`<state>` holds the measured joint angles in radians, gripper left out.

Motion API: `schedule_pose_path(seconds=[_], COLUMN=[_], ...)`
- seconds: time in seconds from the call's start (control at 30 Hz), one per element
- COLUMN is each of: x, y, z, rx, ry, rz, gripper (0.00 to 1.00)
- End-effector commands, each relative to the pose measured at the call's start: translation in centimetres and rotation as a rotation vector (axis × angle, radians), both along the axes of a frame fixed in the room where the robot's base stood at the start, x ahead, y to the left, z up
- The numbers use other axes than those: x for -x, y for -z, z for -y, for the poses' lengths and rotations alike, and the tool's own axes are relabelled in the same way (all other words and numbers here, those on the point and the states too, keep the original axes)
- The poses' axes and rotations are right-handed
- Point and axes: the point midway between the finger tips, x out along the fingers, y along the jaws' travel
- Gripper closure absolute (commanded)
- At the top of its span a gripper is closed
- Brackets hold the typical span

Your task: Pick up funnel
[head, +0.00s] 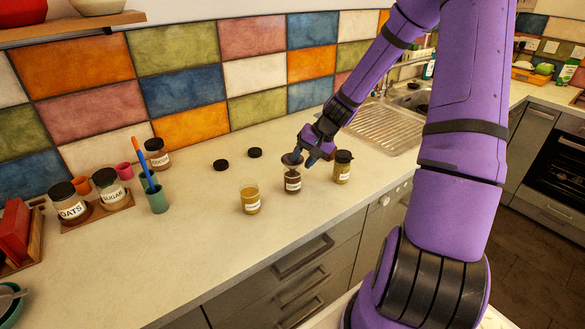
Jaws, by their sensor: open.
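A funnel (291,167) appears to sit in the mouth of a dark-filled, labelled jar (293,184) on the counter. Its wide rim is partly covered by my gripper (302,158). My gripper is open and reaches down from the upper right, with its dark fingertips at the rim of the funnel. From this view I cannot tell whether the fingers touch the funnel or stand on both sides of it.
An open jar (250,199) stands left of the funnel and a lidded jar (343,167) right of it. Two black lids (221,165) lie behind. A green cup (156,199) with utensils and several labelled jars stand left. The counter's front (200,255) is clear; a sink (408,98) is behind right.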

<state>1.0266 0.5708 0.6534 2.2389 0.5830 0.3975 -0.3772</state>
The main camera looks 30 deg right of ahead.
Motion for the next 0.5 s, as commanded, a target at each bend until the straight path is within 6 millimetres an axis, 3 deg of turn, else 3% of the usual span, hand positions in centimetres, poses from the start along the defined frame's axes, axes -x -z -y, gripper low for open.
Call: schedule_pose_path(seconds=[0.23,0.4,0.5], x=[-0.04,-0.04,-0.02], y=[0.11,0.1,0.1], z=[-0.06,-0.03,-0.03], rx=[0.0,0.0,0.0], ry=[0.0,0.0,0.0], rz=[0.0,0.0,0.0], gripper=[0.6,0.99,1.0])
